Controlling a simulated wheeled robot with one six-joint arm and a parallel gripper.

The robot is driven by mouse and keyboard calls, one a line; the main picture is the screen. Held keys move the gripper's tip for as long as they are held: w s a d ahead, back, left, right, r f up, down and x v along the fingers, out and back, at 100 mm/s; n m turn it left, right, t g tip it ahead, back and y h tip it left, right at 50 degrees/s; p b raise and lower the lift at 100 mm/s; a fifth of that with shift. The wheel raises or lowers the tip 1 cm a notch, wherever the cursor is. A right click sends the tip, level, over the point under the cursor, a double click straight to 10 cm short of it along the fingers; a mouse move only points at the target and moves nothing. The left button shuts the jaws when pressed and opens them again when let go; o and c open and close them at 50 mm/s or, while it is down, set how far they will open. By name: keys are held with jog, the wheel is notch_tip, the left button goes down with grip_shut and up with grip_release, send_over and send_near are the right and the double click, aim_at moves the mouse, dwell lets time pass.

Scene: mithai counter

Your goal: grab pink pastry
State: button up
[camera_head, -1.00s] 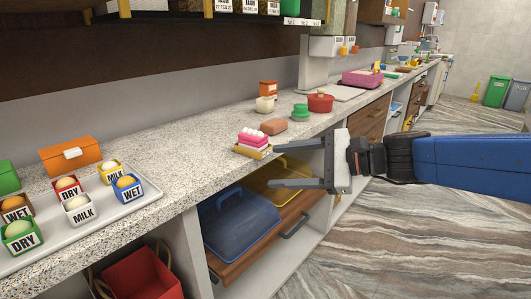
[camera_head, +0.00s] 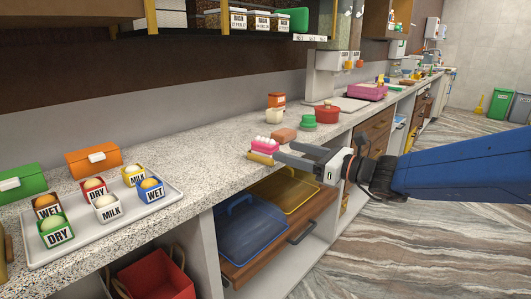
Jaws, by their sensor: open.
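The pink pastry (camera_head: 265,146) has a pink body with white rounded tops. It sits at the front edge of the speckled counter (camera_head: 215,150), on or just behind a small yellow piece (camera_head: 261,158). My gripper (camera_head: 277,154) comes in from the right at about counter height. Its two fingers are apart and point left toward the pastry. The fingertips are very near the pastry's right side; I cannot tell whether they touch it. Nothing shows between the fingers.
A brown block (camera_head: 284,135), a green lidded pot (camera_head: 308,121) and a red pot (camera_head: 326,114) stand behind the pastry. A white tray (camera_head: 175,197) holds several labelled boxes at left. Below are an open drawer (camera_head: 240,266) with blue and yellow lidded containers.

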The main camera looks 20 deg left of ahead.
aim_at(265, 141)
jog(key=shift+x, duration=4.75)
jog(key=shift+w, duration=0.15)
jog(key=c, duration=1.2)
